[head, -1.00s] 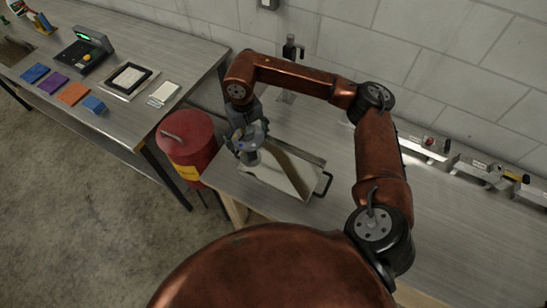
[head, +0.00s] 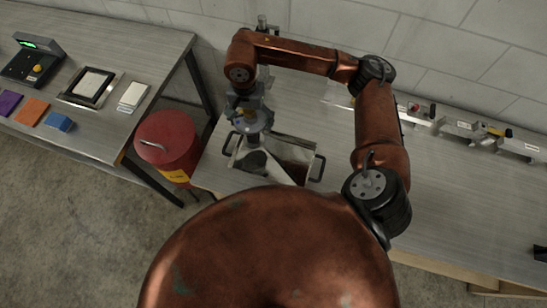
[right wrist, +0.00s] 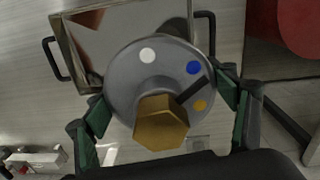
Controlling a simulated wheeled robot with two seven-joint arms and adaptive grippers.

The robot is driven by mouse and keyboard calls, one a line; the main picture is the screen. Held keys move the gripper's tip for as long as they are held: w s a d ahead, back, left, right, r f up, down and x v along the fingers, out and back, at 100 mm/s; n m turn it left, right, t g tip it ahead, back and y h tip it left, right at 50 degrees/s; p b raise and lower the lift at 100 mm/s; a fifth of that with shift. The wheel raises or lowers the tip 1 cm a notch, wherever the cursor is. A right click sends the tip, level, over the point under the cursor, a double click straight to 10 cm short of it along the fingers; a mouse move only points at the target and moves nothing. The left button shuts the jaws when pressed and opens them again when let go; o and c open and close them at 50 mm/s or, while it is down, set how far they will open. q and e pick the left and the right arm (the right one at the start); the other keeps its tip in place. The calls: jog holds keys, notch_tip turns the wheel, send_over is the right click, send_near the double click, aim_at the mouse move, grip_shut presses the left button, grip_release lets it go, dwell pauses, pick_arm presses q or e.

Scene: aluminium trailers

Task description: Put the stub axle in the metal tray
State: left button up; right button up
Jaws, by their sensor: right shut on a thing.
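The stub axle is a grey round flange with a brass hexagonal end and white, blue and orange dots. It shows large in the right wrist view (right wrist: 140,85) and small in the head view (head: 254,124). My right gripper (right wrist: 165,112) is shut on it, its green-lined fingers on either side of the flange. The shiny metal tray (head: 292,151), with black handles, lies on the bench under the right gripper (head: 250,120). The axle is over the tray's left part; I cannot tell its exact height. The tray also shows behind the axle in the right wrist view (right wrist: 95,35). My left gripper is out of view.
A red can (head: 167,145) stands left of the tray's bench, close to its edge. A second bench (head: 110,140) at left holds a scale, a framed plate and coloured blocks. Metal fixtures (head: 465,130) line the wall at right. The bench right of the tray is clear.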

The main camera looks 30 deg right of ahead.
aim_at(256, 130)
jog(key=s+m, duration=0.1)
jog(key=m, duration=0.1)
jog(key=s+m+p, duration=0.1)
jog(key=s+m, duration=0.1)
jog(key=m, duration=0.1)
jog(key=s+m, duration=0.1)
jog(key=m, duration=0.1)
jog(key=shift+s+a+r, duration=0.3)
jog(key=shift+s, duration=0.1)
jog(key=s+r+m+p, duration=0.1)
jog(key=s+m+p, duration=0.1)
jog(key=s+m, duration=0.85)
jog(key=s+r+m+p, duration=0.25)
jog(key=s+m, duration=0.25)
jog(key=m, duration=1)
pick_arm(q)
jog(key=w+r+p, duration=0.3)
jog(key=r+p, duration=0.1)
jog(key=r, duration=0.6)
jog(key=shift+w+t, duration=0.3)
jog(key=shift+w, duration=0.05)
pick_arm(e)
jog(key=w+d+f, duration=0.2)
jog(key=w+f, duration=0.5)
jog(key=w+d+f, duration=0.3)
jog(key=w+f, duration=0.3)
jog(key=shift+w+f, duration=0.35)
jog(key=shift+m, duration=0.25)
